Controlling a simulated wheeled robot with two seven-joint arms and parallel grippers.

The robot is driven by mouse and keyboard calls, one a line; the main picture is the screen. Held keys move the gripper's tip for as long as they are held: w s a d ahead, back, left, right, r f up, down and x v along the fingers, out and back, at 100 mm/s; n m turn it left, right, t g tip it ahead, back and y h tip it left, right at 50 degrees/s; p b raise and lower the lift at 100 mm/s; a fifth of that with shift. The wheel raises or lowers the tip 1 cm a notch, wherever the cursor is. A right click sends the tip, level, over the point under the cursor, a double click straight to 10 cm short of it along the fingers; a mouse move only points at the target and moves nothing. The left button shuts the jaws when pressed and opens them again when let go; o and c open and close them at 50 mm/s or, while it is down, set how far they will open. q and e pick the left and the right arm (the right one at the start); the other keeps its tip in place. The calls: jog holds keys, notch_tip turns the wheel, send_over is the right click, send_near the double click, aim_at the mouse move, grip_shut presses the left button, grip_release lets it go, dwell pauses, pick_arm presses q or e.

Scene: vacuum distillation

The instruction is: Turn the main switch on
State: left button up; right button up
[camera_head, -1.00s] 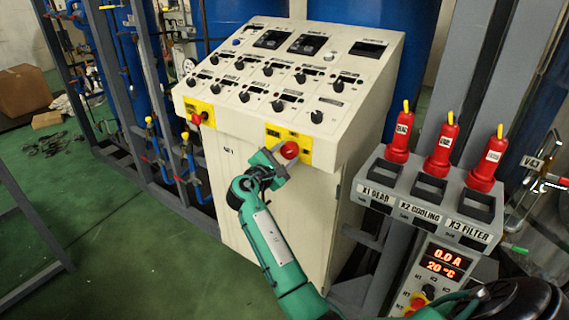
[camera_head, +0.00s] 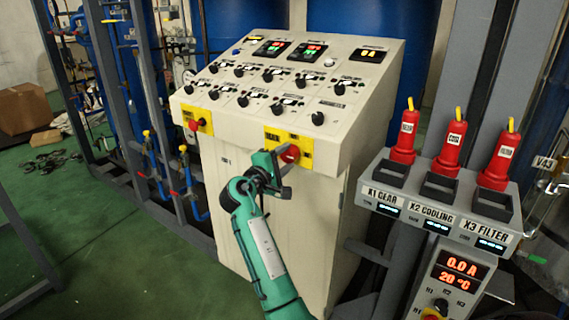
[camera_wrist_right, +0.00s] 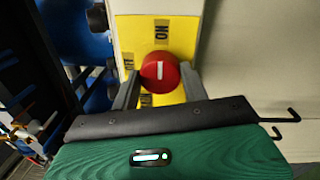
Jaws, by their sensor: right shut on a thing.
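The main switch is a red knob (camera_head: 290,153) on a yellow plate (camera_head: 304,147) at the right of the console's front face. In the right wrist view the red knob (camera_wrist_right: 160,71) shows a white mark, with an ON label above it and another label to its left. My right gripper (camera_head: 283,166) is shut on the knob, one finger on each side of it in the right wrist view. The fingers hide part of the knob and the plate's lower part. My left gripper is not in view.
The console (camera_head: 270,98) has rows of black knobs and lit displays. Another red knob (camera_head: 194,125) is on a yellow plate at its left. A grey rack (camera_head: 440,208) with red plugs and labelled sockets stands at right. Green floor (camera_head: 110,240) is open at left.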

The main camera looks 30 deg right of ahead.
dwell(0.4)
jog(key=o, duration=1)
